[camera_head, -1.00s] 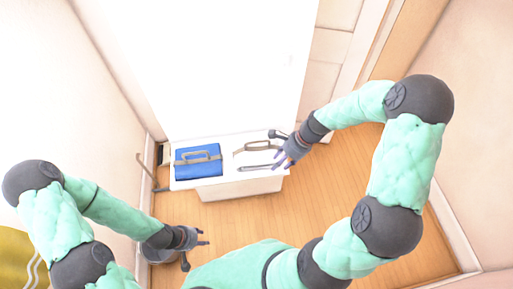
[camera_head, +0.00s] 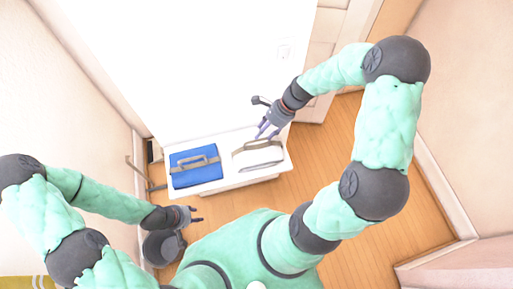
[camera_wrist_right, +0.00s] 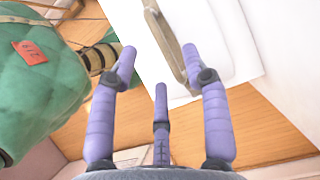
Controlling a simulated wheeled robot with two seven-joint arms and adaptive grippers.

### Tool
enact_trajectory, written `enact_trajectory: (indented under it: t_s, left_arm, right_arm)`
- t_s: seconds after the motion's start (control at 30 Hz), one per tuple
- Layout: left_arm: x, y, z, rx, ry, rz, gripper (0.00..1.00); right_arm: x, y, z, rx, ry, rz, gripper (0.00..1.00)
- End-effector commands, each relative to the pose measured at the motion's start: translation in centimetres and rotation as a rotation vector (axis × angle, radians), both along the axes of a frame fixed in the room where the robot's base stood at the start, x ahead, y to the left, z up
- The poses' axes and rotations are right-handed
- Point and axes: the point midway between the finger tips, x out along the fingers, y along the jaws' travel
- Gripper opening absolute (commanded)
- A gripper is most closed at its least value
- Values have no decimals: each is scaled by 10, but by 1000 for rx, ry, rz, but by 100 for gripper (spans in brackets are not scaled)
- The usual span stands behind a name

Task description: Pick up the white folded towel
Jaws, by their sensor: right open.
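The white folded towel (camera_head: 262,158) lies on the right half of a small white table (camera_head: 228,186), with a beige strap and handle on it. In the right wrist view the towel (camera_wrist_right: 218,38) is at the top right, its beige strap (camera_wrist_right: 172,42) running along its left side. My right gripper (camera_head: 266,131) is open and empty, just above the towel's far edge. In the wrist view its purple fingers (camera_wrist_right: 163,75) are spread, with the towel beyond them. My left gripper (camera_head: 193,214) has its fingers apart and is empty, in front of the table, away from the towel.
A blue folded towel (camera_head: 190,176) with a similar beige handle lies on the table's left half. A white wall is behind the table; wooden floor (camera_head: 315,155) is clear to the right.

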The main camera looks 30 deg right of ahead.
Motion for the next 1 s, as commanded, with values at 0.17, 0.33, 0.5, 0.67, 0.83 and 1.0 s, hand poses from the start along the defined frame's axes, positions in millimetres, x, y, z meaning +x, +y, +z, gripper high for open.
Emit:
enact_trajectory:
  t_s: [0.17, 0.33, 0.5, 0.67, 0.83, 1.0]
  left_arm:
    - [1, 0, -3, 0, -1, 0, 40]
    - [1, 0, -6, 0, -2, 1, 40]
    - [1, 0, -13, 0, -1, 0, 40]
    - [1, 0, -17, 0, -2, 1, 40]
    - [1, 0, -16, 0, -2, 1, 40]
    - [1, 0, -16, 0, -2, 1, 40]
  right_arm:
    - [1, 7, -12, 0, 0, 2, 48]
    - [1, 10, -21, 0, 1, 3, 48]
    - [-2, 17, -44, 1, 3, 1, 48]
    - [1, 26, -60, 0, 0, 2, 48]
    - [2, 27, -61, -1, -1, 2, 48]
    - [2, 27, -61, -1, -1, 2, 22]
